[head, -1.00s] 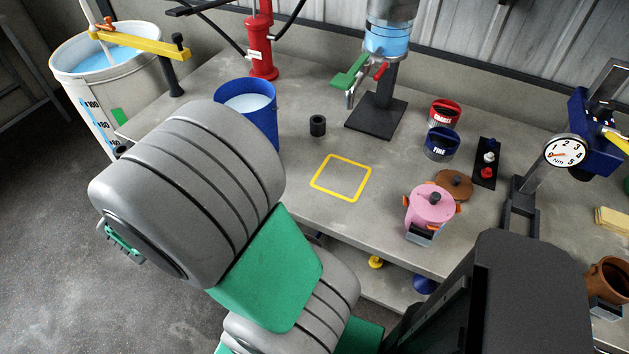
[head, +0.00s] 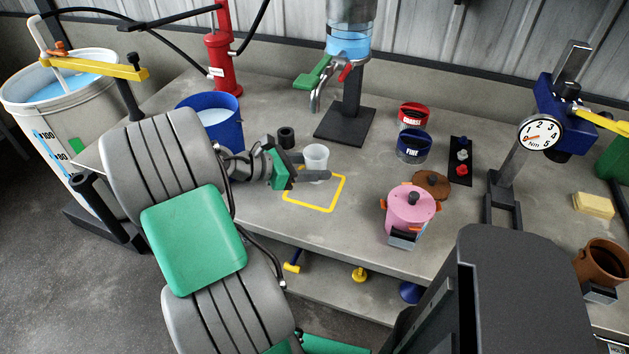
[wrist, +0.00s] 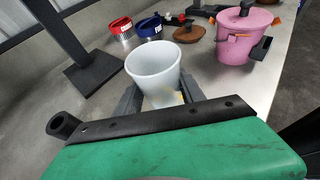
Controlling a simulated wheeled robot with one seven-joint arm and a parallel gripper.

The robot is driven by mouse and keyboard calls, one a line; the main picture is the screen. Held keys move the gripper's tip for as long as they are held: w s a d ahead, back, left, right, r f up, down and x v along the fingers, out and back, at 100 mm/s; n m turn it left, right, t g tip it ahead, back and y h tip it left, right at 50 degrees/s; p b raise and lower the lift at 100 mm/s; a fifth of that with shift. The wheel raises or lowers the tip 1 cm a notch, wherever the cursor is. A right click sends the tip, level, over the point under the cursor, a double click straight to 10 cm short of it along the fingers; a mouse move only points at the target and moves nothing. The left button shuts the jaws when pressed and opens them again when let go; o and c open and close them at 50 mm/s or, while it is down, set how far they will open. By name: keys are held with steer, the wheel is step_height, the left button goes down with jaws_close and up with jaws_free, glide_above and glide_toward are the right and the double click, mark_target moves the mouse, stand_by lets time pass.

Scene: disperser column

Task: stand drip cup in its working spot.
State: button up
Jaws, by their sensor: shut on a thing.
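The drip cup, a small whitish translucent cup (head: 316,155), is upright between the fingers of my gripper (head: 315,176). It also shows in the wrist view (wrist: 153,68), its open top facing up and the dark fingers on either side. My gripper is shut on it. The cup is at the back edge of the yellow square outline (head: 287,205) on the bench; I cannot tell whether its base touches the bench.
A short black cylinder (head: 286,138) stands close left of the cup. A blue bucket (head: 228,130) is further left. Red (head: 412,116) and blue (head: 412,147) tins and a pink pot (head: 409,208) stand to the right. Bench between the outline and the pot is clear.

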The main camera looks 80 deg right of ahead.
mark_target(315, 187)
steer(key=d+f, duration=0.2)
steer(key=f, duration=0.1)
steer(key=shift+w+d+f, duration=0.15)
steer(key=shift+w+d, duration=0.1)
steer(key=shift+w, duration=0.1)
steer(key=shift+f+b, duration=0.45)
steer(key=shift+f, duration=0.95)
steer(key=shift+f, duration=0.1)
steer(key=o, duration=1.3)
steer(key=p+v, duration=0.1)
steer(key=v, duration=1.1)
